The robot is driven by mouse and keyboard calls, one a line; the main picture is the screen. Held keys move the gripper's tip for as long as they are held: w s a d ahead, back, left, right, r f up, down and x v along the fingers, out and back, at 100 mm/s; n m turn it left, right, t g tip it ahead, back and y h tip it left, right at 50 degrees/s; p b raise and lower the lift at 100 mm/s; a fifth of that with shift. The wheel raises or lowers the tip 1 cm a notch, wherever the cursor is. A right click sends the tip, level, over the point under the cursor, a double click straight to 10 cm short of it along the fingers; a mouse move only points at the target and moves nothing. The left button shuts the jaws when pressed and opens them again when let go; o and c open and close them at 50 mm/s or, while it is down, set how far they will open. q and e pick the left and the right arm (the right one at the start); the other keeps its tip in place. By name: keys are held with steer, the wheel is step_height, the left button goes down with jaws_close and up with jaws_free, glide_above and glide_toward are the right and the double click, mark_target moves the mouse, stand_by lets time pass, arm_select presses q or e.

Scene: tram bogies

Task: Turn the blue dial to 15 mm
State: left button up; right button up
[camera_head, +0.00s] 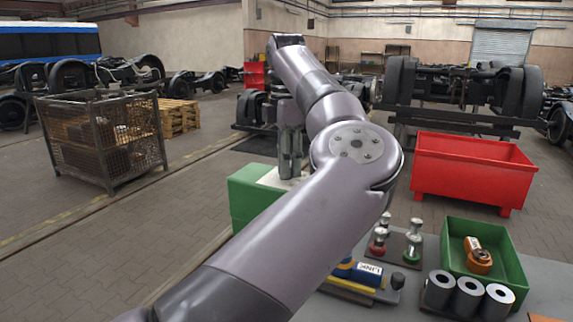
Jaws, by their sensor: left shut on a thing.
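My left arm crosses the middle of the view. My left gripper (290,170) points down at the white top plate (270,177) of a green box (252,200). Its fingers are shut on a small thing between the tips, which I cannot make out. The tips are low over the plate. The blue dial and its scale cannot be made out; my fingers and arm cover part of the plate. My right gripper is not in view.
On the grey table (545,275) are a green bin (510,262) with an orange tool (478,258), several dark cylinders (468,296), small flasks (413,240) and a blue-and-yellow tool (363,272). A red crate (474,170), a wire-mesh crate (105,140) and bogies (460,88) stand beyond.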

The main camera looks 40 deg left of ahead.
arm_select(q)
steer(key=shift+r, duration=0.1)
stand_by(0.4)
steer(key=o, duration=1.2)
steer(key=shift+c, duration=0.2)
step_height(320, 180, up, 12)
stand_by(0.6)
